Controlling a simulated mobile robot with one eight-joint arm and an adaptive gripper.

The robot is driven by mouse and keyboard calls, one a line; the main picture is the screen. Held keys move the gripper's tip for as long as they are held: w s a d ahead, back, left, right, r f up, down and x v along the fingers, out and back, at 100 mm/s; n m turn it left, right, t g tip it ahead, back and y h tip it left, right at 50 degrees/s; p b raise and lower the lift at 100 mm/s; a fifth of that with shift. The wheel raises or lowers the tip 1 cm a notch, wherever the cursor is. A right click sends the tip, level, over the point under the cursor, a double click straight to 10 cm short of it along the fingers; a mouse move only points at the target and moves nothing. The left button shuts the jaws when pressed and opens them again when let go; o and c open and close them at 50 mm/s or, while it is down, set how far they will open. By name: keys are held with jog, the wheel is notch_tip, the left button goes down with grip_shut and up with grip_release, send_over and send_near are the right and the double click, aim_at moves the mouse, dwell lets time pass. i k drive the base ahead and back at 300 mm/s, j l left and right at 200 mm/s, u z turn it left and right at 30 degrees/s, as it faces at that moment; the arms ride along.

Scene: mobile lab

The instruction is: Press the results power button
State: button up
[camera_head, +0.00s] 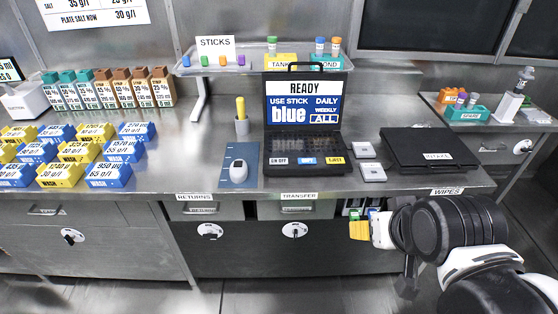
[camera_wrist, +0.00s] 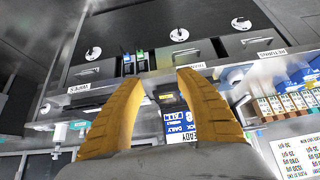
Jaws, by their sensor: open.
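An open black laptop (camera_head: 304,125) stands on the steel counter, its lit screen reading READY, "use stick blue", DAILY, WEEKLY and ALL. An ON OFF label (camera_head: 279,160) sits at the left of its front edge, beside a blue and a yellow label. I read no "results" label in either view. My gripper (camera_head: 360,230) is in front of the counter's front edge, right of the laptop and below the counter top. In the wrist view its two yellow fingers (camera_wrist: 157,84) are open with nothing between them. The laptop screen (camera_wrist: 181,125) shows beyond them, upside down.
A closed black case marked INTAKE (camera_head: 430,149) lies right of the laptop. Two small grey boxes (camera_head: 372,172) lie between them. A blue mat (camera_head: 239,190) with a white device (camera_head: 238,171) lies left. A shelf (camera_head: 255,68) with sticks stands behind. Drawers (camera_head: 297,209) line the counter front.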

aim_at(280, 160)
jog(key=i+j+z, duration=0.15)
jog(key=j, duration=0.3)
jog(key=i+j+z, duration=0.15)
jog(key=j, duration=0.3)
jog(key=i+j+z, duration=0.15)
jog(key=j, duration=0.35)
jog(key=j+z, duration=0.15)
jog(key=j, duration=0.35)
